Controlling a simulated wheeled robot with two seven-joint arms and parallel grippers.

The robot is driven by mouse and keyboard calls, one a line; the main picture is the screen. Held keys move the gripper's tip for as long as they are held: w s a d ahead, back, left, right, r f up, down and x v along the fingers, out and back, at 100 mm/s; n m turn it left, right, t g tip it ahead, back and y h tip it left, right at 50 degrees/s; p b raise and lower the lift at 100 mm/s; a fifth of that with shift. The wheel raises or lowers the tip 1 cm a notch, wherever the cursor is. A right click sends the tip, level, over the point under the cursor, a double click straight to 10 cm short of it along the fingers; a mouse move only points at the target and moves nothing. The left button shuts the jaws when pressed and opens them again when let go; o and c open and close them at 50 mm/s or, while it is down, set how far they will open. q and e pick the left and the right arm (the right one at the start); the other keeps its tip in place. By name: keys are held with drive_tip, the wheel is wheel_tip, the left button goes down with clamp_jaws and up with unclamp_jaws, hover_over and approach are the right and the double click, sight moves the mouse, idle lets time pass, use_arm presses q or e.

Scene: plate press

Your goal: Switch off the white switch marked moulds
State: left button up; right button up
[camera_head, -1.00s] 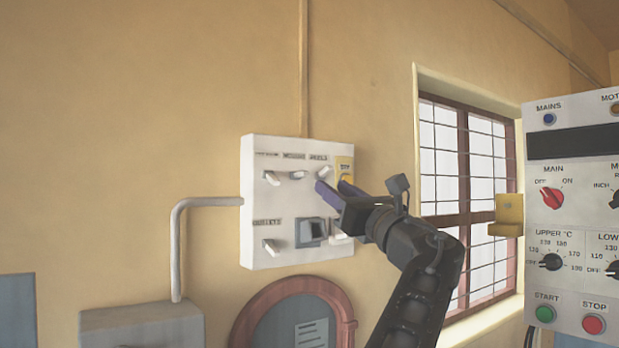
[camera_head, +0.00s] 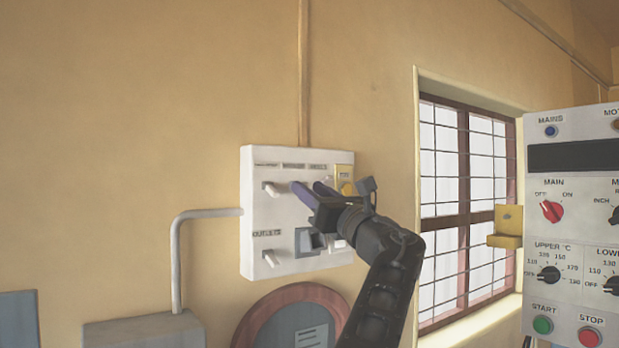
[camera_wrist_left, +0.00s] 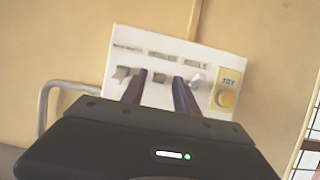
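A white switch panel (camera_head: 258,210) on the wall has a top row of three white switches under small labels. The right label (camera_wrist_left: 195,65) seems to read moulds but is blurred; its white switch (camera_wrist_left: 197,78) is just right of my fingers in the left wrist view. My left gripper (camera_head: 310,188) is at the top row with its two dark fingers apart. In the left wrist view the middle switch (camera_wrist_left: 160,77) shows between the fingertips; I cannot tell whether they touch it. In the head view the fingers hide the middle switch. My right gripper is out of view.
A yellow plate with a round knob (camera_wrist_left: 225,97) sits right of the top row. Below are a lower-left switch (camera_head: 270,257) and a grey socket (camera_head: 309,241). A control box (camera_head: 570,210) stands at right by the window. A conduit (camera_head: 176,260) runs at left.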

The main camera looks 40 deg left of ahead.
use_arm(q)
drive_tip(key=shift+w+a+r, duration=0.15)
drive_tip(key=shift+a+r, duration=0.05)
drive_tip(key=shift+a, duration=0.25)
drive_tip(key=shift+c, duration=0.2)
clamp_jaws()
